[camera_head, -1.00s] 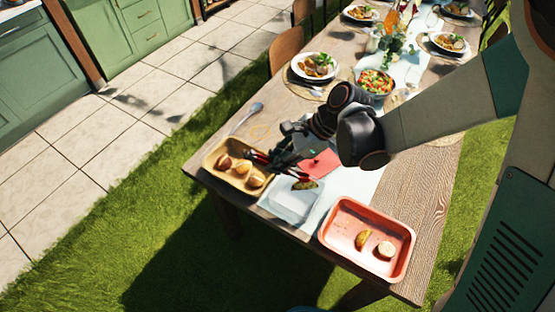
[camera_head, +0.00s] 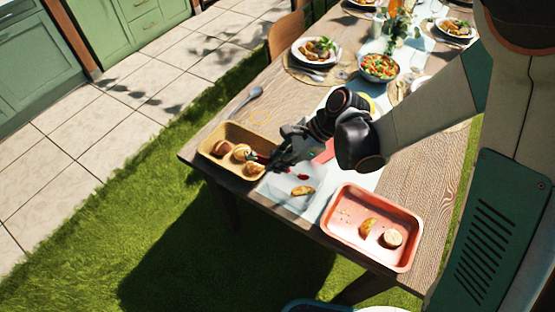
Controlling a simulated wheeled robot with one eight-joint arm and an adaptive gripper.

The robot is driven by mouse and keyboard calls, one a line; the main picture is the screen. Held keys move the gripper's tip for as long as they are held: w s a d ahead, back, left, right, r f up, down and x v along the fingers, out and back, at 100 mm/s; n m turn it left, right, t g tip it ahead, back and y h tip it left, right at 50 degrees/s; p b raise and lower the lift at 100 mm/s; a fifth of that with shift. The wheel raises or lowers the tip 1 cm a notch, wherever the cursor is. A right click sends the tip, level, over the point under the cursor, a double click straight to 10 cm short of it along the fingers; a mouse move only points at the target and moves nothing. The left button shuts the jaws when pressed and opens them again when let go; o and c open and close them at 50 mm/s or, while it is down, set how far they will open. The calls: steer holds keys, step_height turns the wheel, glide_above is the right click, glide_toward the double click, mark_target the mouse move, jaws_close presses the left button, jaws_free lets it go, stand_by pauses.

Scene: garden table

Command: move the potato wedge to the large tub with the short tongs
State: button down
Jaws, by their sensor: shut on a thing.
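My gripper (camera_head: 286,158) is shut on the short tongs (camera_head: 259,157), which show as dark and red parts. It hangs over the gap between the tan tray (camera_head: 208,153) and a pale, see-through tub (camera_head: 281,198). A golden potato wedge (camera_head: 302,191) shows at the pale tub, below the gripper; I cannot tell whether the tongs touch it. Another wedge (camera_head: 368,226) lies in the pink tray (camera_head: 345,232) beside a round pale piece (camera_head: 392,239). My gripper hides much of the tongs. I cannot tell which container is the large tub.
The tan tray holds several brown and golden pieces. A blue rim (camera_head: 318,307) is cut off by the bottom edge. A spoon (camera_head: 245,101) lies behind the tan tray. Plates (camera_head: 318,50) and a salad bowl (camera_head: 379,67) stand farther back.

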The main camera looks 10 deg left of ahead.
steer(key=c, duration=1.8)
jaws_free()
step_height(320, 180, up, 10)
steer(key=p, duration=0.6)
